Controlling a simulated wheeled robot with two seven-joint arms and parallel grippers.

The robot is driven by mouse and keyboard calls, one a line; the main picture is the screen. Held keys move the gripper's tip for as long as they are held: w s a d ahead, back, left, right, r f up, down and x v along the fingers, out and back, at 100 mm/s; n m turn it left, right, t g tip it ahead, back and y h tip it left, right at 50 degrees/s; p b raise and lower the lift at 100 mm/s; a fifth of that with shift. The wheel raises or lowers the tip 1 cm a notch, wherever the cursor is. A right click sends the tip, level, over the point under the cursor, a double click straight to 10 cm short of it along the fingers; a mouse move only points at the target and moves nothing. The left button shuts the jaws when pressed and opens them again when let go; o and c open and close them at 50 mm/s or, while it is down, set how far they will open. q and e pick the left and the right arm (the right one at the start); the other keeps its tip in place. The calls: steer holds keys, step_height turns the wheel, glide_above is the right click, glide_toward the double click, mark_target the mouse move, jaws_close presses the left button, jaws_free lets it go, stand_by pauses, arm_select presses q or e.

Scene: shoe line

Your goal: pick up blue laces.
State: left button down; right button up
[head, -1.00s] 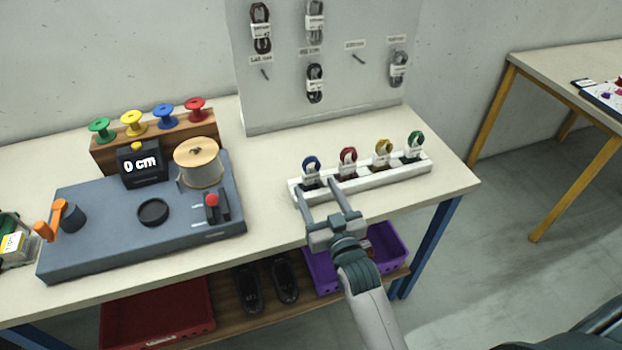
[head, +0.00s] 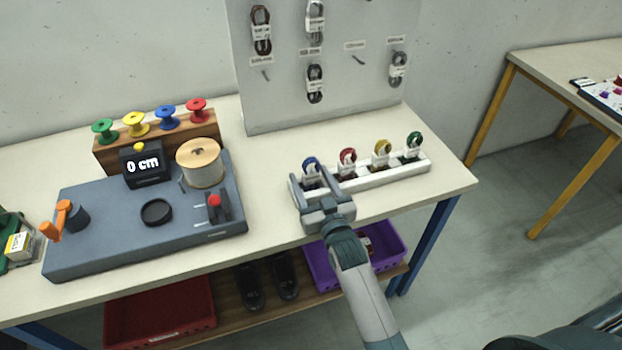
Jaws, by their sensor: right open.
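The blue laces (head: 310,166) stand upright as a small banded bundle at the left end of a white holder (head: 395,174) on the workbench. My right gripper (head: 308,180) is open, with its fingers on either side of the blue laces' slot. Its fingers hide the lower part of the bundle, and I cannot tell whether they touch it. Red laces (head: 348,158), yellow laces (head: 381,151) and green laces (head: 414,143) stand to the right in the same holder. My left gripper is not in view.
A grey measuring machine (head: 110,235) with a wooden spool (head: 200,163) stands on the left of the bench. A pegboard (head: 290,100) with hanging laces rises behind the holder. A purple crate (head: 395,247) and a red crate (head: 160,315) sit below.

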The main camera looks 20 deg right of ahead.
mark_target(311, 171)
steer(key=c, duration=1.1)
steer(key=shift+c, duration=0.2)
steer(key=shift+r, duration=0.15)
